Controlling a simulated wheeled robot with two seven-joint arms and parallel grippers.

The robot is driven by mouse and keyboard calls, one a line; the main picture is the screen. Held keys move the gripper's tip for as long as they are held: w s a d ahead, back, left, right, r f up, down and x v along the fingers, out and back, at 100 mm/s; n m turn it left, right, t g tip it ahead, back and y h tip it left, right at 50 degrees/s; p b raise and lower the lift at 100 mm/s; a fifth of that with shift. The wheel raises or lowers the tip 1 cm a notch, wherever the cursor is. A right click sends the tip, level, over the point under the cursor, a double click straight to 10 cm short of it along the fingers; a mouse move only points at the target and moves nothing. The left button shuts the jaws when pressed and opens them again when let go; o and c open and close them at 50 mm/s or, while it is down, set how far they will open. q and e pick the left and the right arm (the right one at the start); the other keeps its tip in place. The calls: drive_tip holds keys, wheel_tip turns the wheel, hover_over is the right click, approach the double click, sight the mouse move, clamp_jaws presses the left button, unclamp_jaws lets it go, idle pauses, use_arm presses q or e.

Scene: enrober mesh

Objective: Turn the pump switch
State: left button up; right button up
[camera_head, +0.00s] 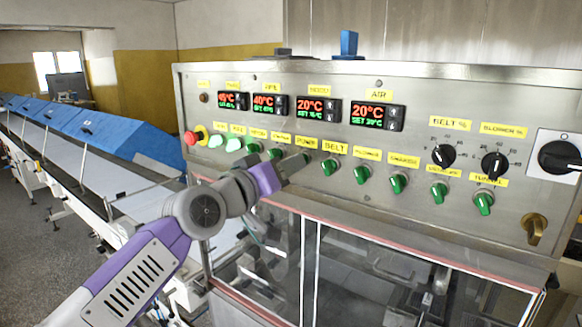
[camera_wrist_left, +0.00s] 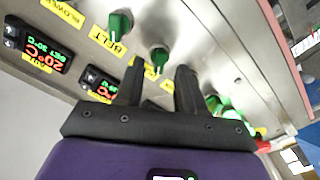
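The steel control panel (camera_head: 240,165) carries a row of green rotary switches under yellow labels. I cannot surely read which label says pump. My left gripper (camera_head: 300,160) reaches up to this row, just left of the belt switch (camera_head: 333,168), and hides part of it. In the left wrist view my left gripper (camera_wrist_left: 160,78) is open. A green switch (camera_wrist_left: 160,58) shows just beyond and between its fingertips, apparently not clamped. The belt switch (camera_wrist_left: 120,22) stands beside it. My right gripper is not in view.
A red emergency button (camera_head: 192,138) and lit green buttons (camera_head: 216,141) sit left of the switches. Temperature displays (camera_head: 317,111) are above. Black dials (camera_head: 443,155) and more green switches (camera_head: 398,182) are to the right. A clear-sided enclosure (camera_head: 370,275) lies below the panel.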

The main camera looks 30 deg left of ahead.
use_arm(q)
drive_tip(key=s, duration=0.5)
drive_tip(key=shift+s+a, duration=0.2)
drive_tip(key=shift+s, duration=0.1)
